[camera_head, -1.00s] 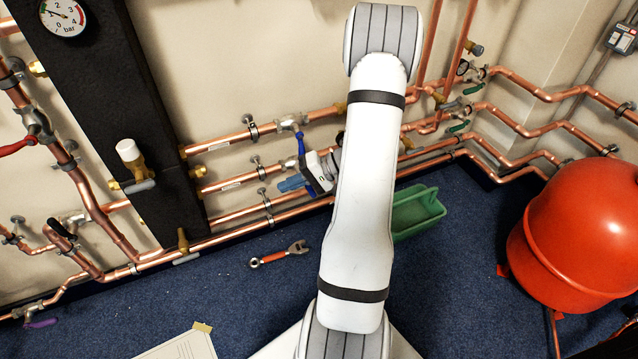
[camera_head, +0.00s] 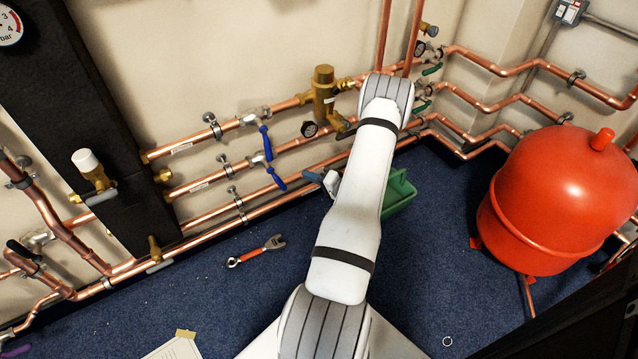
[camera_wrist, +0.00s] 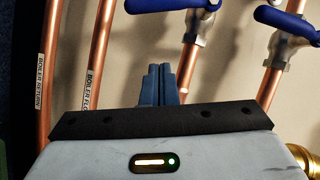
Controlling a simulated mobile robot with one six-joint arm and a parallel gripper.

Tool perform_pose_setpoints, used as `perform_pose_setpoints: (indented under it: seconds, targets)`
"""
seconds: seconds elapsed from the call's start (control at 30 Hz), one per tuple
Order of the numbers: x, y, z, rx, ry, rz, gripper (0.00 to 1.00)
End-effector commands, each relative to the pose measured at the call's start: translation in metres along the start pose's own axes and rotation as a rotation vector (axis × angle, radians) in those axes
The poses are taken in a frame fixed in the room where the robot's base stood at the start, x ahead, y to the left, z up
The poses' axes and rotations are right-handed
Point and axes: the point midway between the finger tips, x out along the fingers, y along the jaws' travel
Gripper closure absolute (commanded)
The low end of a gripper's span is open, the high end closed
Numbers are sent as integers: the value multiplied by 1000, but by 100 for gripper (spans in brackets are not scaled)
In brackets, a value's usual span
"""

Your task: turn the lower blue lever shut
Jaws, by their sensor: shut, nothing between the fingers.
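The lower blue lever (camera_head: 276,178) sits on the valve of the second pipe down and points down-right, roughly crosswise to its pipe. In the wrist view the lower lever (camera_wrist: 165,6) shows at the top edge, partly cut off, also crosswise. The upper blue lever (camera_head: 265,142) hangs crosswise on the pipe above; it also shows in the wrist view (camera_wrist: 288,20). My gripper (camera_head: 312,177) is right of the lower lever's tip, with a small gap in the picture. Its blue fingers (camera_wrist: 160,85) are shut and empty. My arm hides part of the pipes behind it.
A green tray (camera_head: 399,190) lies behind my arm. A wrench (camera_head: 257,250) lies on the blue carpet. A red tank (camera_head: 545,205) stands at the right.

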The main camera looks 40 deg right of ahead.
Motion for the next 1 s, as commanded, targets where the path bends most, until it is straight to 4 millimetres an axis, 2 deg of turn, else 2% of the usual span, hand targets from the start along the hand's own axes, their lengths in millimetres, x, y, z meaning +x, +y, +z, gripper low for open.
perform_pose_setpoints:
  seconds: [0.03,0.1,0.2,0.33,0.5,0.87,1.0]
  targets:
    - [14,2,2,-2,-5,-2,100]
    - [28,2,2,-4,-4,-1,100]
    - [43,3,7,2,-3,0,100]
    - [46,2,26,3,-3,0,100]
    - [48,0,37,1,-2,0,100]
    - [48,-1,39,0,-1,0,100]
    - [41,2,42,17,-1,-5,100]
